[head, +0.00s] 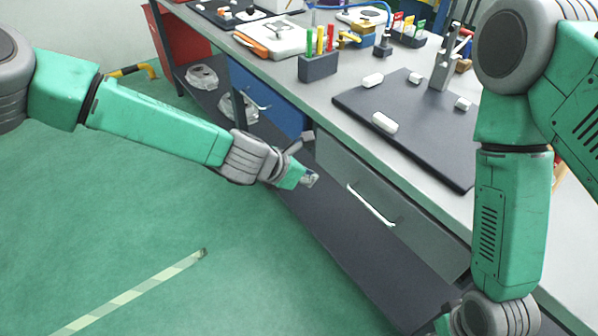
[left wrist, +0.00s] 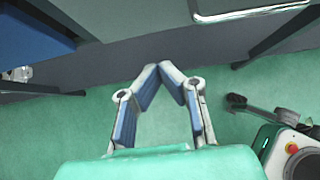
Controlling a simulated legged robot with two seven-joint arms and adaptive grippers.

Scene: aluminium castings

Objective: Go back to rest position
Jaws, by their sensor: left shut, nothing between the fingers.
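My left gripper (head: 310,179) is in front of the workbench, beside the grey drawer and above the lower shelf. In the left wrist view my left gripper (left wrist: 172,70) has its fingertips together with nothing between them. My right arm (head: 512,210) hangs down at the right of the head view, over the bench's front edge.
The workbench top (head: 440,200) holds a dark mat (head: 420,145) with white blocks. A grey drawer (head: 395,205) and a blue drawer (head: 268,100) face me. Castings (head: 202,77) lie on the lower shelf.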

